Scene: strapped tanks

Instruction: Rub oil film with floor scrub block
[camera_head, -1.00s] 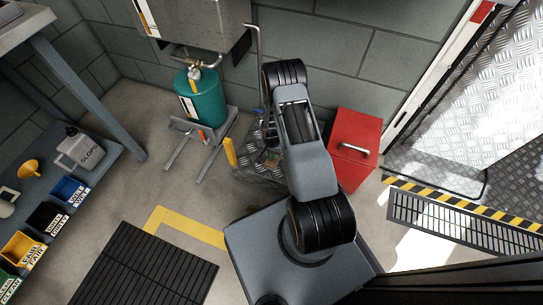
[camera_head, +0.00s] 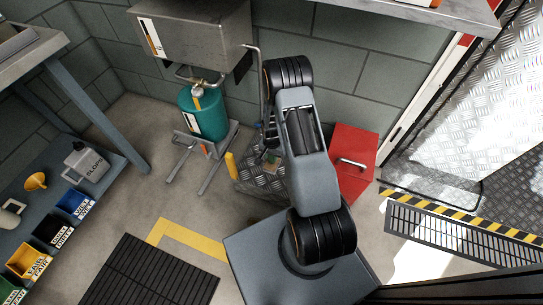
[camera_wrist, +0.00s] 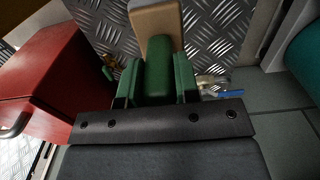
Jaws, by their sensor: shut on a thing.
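In the wrist view my gripper (camera_wrist: 157,85) is shut on the floor scrub block, between two dark green fingers. The floor scrub block (camera_wrist: 157,20) shows a tan flat end and a rounded green part between the fingers. It is over a metal tread plate (camera_wrist: 215,35); I cannot tell whether it touches. The tread plate also shows in the head view (camera_head: 258,182), beside my arm. My arm hides most of the gripper there. A small green and tan patch shows by the arm, too small to identify surely. I cannot make out the oil film.
A red box with a handle (camera_head: 352,165) stands right of the plate. A teal tank (camera_head: 204,113) in a stand and a yellow post (camera_head: 230,165) are to its left. Small blue-handled items (camera_wrist: 228,94) lie near the gripper. A dark slatted mat (camera_head: 150,272) lies on the floor.

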